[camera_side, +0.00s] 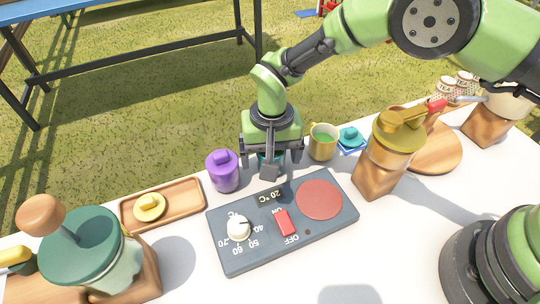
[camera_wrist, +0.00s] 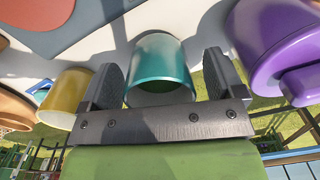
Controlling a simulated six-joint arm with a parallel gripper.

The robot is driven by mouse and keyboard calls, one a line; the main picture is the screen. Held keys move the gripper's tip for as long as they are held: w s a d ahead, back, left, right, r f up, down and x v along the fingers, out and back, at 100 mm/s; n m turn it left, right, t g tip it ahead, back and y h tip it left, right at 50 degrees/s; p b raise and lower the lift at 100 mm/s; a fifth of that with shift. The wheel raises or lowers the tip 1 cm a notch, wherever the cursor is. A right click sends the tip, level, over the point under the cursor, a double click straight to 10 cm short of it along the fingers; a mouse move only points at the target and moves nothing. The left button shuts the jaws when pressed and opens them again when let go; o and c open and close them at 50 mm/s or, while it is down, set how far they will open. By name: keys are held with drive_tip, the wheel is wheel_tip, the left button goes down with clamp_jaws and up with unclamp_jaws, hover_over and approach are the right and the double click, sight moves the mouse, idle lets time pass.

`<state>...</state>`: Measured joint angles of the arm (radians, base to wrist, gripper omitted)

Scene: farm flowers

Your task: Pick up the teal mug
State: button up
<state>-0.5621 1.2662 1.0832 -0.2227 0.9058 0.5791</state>
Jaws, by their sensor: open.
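The teal mug (camera_wrist: 160,65) stands between the two fingers of my gripper (camera_wrist: 160,85) in the wrist view. A dark finger is on each side of it, with a small gap visible on both sides. My gripper is open. The mug's handle cannot be made out.
The hotplate (camera_side: 240,255) lies in front. A wooden tray (camera_side: 185,207) is further left, a wooden grinder (camera_side: 376,177) further right.

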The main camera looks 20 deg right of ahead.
drive_tip(key=c, duration=1.1)
